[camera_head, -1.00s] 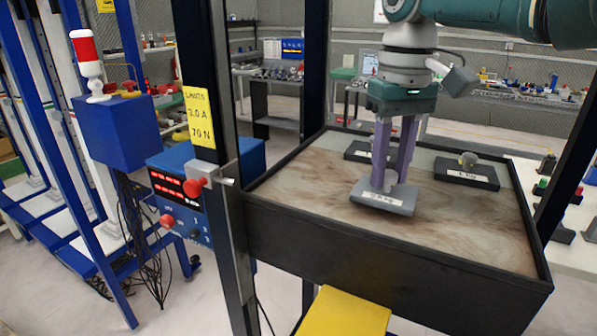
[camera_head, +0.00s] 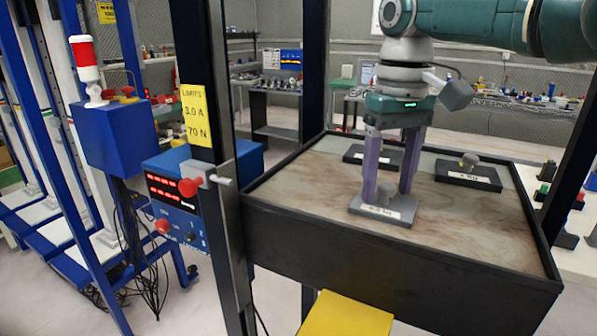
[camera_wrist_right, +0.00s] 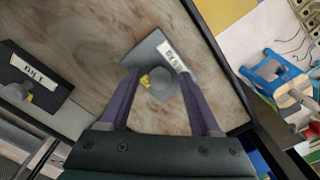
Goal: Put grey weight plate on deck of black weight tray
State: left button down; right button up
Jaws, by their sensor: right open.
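The grey weight plate (camera_head: 372,207), with a white label and a round knob, lies on the brown marbled deck of the black weight tray (camera_head: 400,268). In the right wrist view the plate (camera_wrist_right: 150,50) sits near a tray wall, its knob between my fingers. My right gripper (camera_head: 387,194) is open, pointing down, with its two purple fingers spread on either side of the knob. Gaps show between the fingers and the knob. My left gripper is not in view.
Two dark labelled weights stand at the back of the tray, one at the right (camera_head: 468,175) and one behind my fingers (camera_head: 358,156). Black raised walls edge the tray. A dark post (camera_head: 222,190) and a blue control box (camera_head: 172,205) stand left of it. The front deck is clear.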

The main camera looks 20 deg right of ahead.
aim_at(387, 185)
jog(key=shift+r, duration=0.1)
notch_tip(387, 185, up, 12)
jog(key=b, duration=0.1)
jog(key=a+f+n, duration=0.1)
jog(key=a+f, duration=0.2)
jog(key=s+a+f+n+t, duration=0.1)
jog(key=a+f+n, duration=0.1)
jog(key=a+f, duration=0.1)
jog(key=a+f+n+t, duration=0.1)
jog(key=a+f, duration=0.2)
jog(key=f, duration=0.1)
jog(key=shift+s+a+f+n, duration=0.25)
jog(key=shift+f+n, duration=0.05)
jog(key=s+a+f+n+t+y, duration=0.2)
jog(key=s+a+f, duration=0.2)
jog(key=s+a, duration=0.15)
jog(key=s+d+f+m+h, duration=0.1)
jog(key=s+d+f, duration=0.1)
jog(key=s, duration=0.8)
jog(key=s+d+f+m, duration=0.2)
jog(key=s+d+f, duration=0.1)
jog(key=s, duration=0.7)
jog(key=shift+f+m+h, duration=0.3)
jog(key=shift+f+h, duration=0.1)
jog(key=shift+f, duration=0.4)
jog(key=shift+r, duration=0.1)
